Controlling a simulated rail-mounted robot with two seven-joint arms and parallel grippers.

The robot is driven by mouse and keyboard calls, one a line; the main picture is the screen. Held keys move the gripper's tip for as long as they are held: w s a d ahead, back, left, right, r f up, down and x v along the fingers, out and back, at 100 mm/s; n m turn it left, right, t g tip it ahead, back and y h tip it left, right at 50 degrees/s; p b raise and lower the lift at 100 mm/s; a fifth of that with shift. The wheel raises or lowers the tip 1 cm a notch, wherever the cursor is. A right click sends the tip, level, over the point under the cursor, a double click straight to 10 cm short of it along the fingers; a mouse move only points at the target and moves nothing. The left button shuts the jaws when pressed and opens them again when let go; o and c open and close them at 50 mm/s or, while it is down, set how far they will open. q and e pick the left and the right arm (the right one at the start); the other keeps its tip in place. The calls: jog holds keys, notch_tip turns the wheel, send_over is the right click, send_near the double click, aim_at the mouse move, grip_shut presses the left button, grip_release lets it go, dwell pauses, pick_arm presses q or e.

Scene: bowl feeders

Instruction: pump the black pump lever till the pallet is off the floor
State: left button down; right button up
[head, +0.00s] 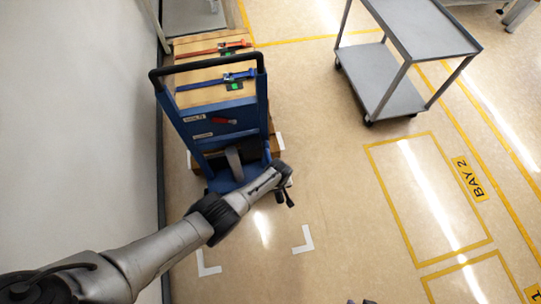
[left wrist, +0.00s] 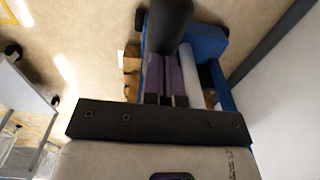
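A blue hand truck (head: 212,125) with a black push handle carries a load on a wooden pallet, whose edge shows (head: 276,147). The pallet's wood also shows in the left wrist view (left wrist: 131,62). Whether it touches the floor I cannot tell. My left arm reaches to the truck's near side, and its gripper is hard to make out in the head view. In the left wrist view its two fingers (left wrist: 167,98) point at a thick black bar (left wrist: 170,22), apparently the pump lever. The bar covers the fingertips, so their grip is unclear. My right gripper is not recognisable.
A wall stands close on the left. A grey two-shelf cart (head: 385,75) stands at the upper right. Orange and blue straps (head: 215,82) lie on the load. White corner marks (head: 303,240) and a yellow-outlined bay (head: 430,195) mark otherwise clear floor.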

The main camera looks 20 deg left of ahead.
pick_arm(q)
notch_tip(320, 180, up, 12)
jog(key=w+a+p, duration=0.2)
jog(key=p, duration=0.6)
jog(key=shift+w+p, duration=0.35)
jog(key=shift+p, duration=0.05)
notch_tip(320, 180, up, 5)
jog(key=p, duration=0.5)
